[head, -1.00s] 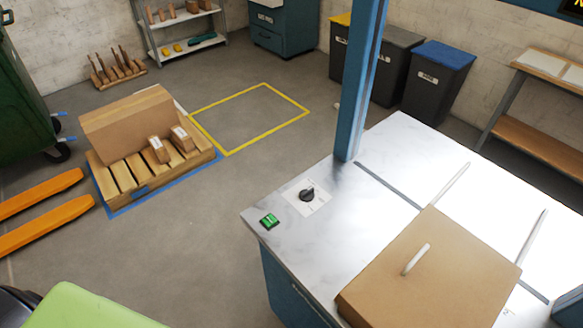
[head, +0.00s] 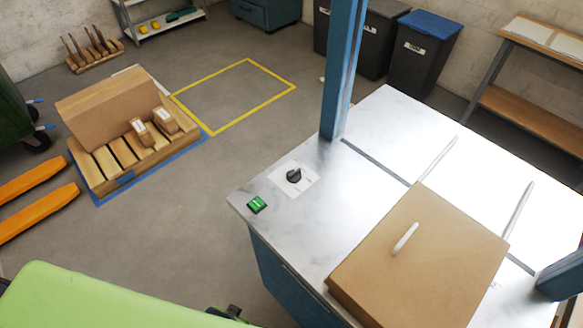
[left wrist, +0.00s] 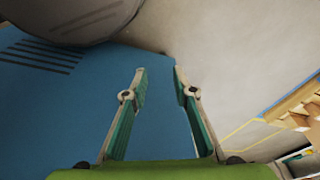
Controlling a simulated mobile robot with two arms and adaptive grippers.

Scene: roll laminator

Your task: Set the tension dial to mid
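The tension dial (head: 294,175) is a black knob on a white plate on the pale top of the blue machine (head: 365,195). It is unobstructed, but its marks are too small to read. My left gripper is low at the bottom edge of the head view, with only a dark bit of it (head: 230,312) beside my green arm. It is well below and left of the dial, apart from it. In the left wrist view my left gripper (left wrist: 161,78) is open, with nothing between its fingers. The dial does not show there. My right gripper is not in view.
A green switch (head: 257,204) sits beside the dial near the top's left corner. A blue post (head: 342,70) rises behind the dial. A brown box-like cover with a white handle (head: 420,255) lies to the right. A loaded pallet (head: 90,180) stands on the floor at left.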

